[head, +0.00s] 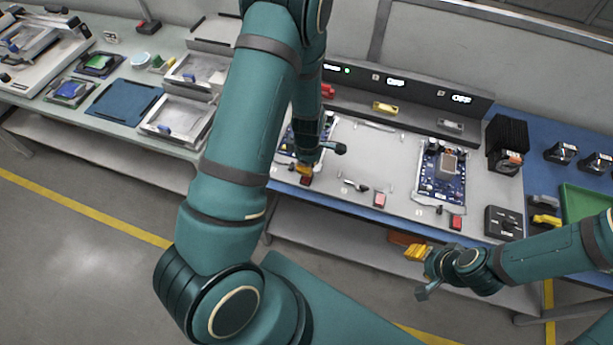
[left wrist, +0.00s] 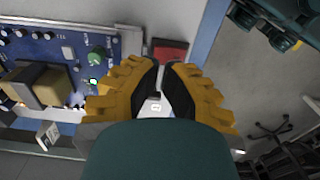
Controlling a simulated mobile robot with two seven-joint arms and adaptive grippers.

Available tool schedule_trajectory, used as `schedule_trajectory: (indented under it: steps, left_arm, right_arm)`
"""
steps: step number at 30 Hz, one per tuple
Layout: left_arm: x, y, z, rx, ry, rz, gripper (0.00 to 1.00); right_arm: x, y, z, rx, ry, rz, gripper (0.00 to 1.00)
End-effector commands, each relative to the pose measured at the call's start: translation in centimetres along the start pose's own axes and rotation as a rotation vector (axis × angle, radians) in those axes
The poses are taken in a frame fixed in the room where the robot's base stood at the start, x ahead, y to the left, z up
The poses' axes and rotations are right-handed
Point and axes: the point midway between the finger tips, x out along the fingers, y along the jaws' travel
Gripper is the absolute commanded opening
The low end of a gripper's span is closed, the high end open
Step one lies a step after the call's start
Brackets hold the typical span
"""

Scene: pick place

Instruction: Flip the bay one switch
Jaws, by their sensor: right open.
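In the head view my left gripper (head: 303,167) hangs low over the front of the leftmost board station, just beside a red block (head: 305,181). In the left wrist view its yellow, ribbed fingers (left wrist: 160,68) point at the bench with a narrow gap between their tips. A small black lever on a white plate, the likely switch (left wrist: 154,97), shows in that gap; contact is unclear. The red block also shows beyond the tips (left wrist: 170,51). The blue circuit board (left wrist: 60,52) lies to the left. My right gripper (head: 417,252) is open and empty in front of the bench.
A rear panel (head: 400,97) carries "OFF" displays and a green light. A green tray (head: 585,212) stands right. My left arm hides part of the bench.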

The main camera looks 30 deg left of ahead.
Motion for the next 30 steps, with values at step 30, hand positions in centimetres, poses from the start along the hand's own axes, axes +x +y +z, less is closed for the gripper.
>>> schedule_trajectory:
  steps: [30]
  left_arm:
    - [1.4, 0.0, 0.0, 0.000, 0.000, 0.000, 0.00]
  right_arm:
    - [1.0, 0.4, 0.1, 0.000, 0.000, 0.000, 0.47]
